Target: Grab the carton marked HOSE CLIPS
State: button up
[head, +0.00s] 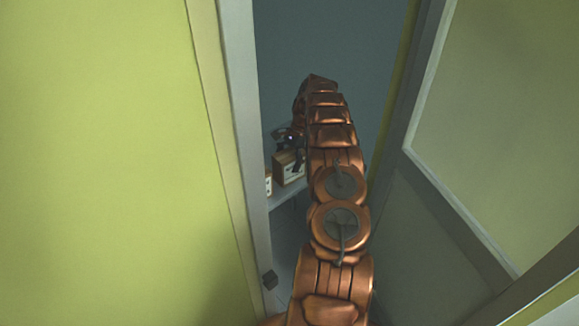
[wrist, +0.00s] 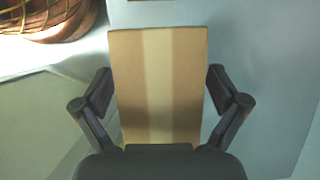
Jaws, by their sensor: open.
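A tan carton (wrist: 188,90) with a paler stripe down its middle fills the centre of the wrist view. My gripper (wrist: 160,88) is open, with one finger on each side of the carton. Small gaps seem to show between fingers and carton. No lettering shows on the face I see, so I cannot tell whether it is HOSE CLIPS. In the head view my gripper (head: 288,138) is small and dark, just above a carton (head: 290,168) with a pale label too small to read. My arm hides what lies to the right.
A second carton (head: 268,183) shows partly at the left frame edge. Both stand on a pale shelf (head: 291,190). My arm passes through a narrow opening between a yellow-green panel (head: 110,150) and a framed panel (head: 490,130). A coppery rounded object (wrist: 45,18) shows top left in the wrist view.

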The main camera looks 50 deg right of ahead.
jog(key=shift+f, duration=0.2)
dwell(0.3)
jog(key=c, duration=1.4)
jog(key=shift+r, duration=0.2)
